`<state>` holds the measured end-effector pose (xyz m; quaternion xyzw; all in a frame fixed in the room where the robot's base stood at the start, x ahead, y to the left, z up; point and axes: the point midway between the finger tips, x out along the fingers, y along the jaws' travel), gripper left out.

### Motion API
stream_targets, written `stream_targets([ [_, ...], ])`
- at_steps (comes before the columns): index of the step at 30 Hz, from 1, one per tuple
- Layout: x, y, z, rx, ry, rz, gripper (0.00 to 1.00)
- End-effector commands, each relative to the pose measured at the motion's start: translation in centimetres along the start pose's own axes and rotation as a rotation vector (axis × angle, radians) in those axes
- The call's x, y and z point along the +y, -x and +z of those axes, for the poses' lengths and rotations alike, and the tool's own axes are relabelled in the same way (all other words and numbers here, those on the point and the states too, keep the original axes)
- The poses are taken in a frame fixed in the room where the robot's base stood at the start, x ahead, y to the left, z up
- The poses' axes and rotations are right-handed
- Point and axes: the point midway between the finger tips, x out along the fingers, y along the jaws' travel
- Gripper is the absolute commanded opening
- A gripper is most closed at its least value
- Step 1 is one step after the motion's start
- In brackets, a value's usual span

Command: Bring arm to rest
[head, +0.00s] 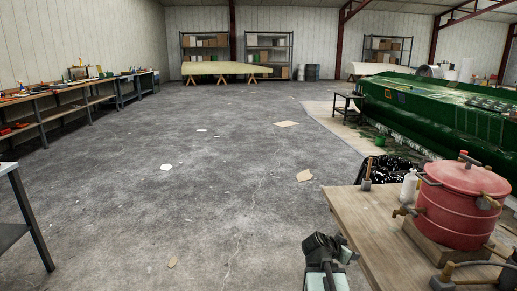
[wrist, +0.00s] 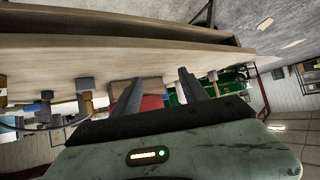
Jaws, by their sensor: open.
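In the wrist view my gripper (wrist: 160,78) is open, its two dark fingers apart with nothing held between them. That view is turned over, with the wooden table (wrist: 60,78) across its upper part. The red pressure pot (wrist: 152,103) shows beyond the gap between the fingers, apart from them as far as I can tell. In the head view part of my arm (head: 326,262), dark and pale green, is folded low at the bottom, left of the wooden table (head: 365,225). I cannot make out the fingers there.
The red pot (head: 462,205) stands on the table at right, with a white bottle (head: 409,187) and brass fittings beside it. The green hull mould (head: 440,105) lies behind. A workbench (head: 70,100) lines the left wall. The grey floor (head: 200,190) is mostly open, with scattered scraps.

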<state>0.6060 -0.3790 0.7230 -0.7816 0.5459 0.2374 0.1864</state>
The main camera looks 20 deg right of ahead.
Motion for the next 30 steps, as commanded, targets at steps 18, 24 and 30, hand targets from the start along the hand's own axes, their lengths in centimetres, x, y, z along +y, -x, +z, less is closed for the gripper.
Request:
stream_targets([
  [18, -10.4, 21.0, 32.0, -0.805, 0.946, -0.47, 0.51],
  [24, -9.3, 24.4, 29.5, -0.855, 1.15, -0.565, 0.51],
  [30, -9.5, 27.9, 24.5, -0.853, 1.147, -0.563, 0.51],
])
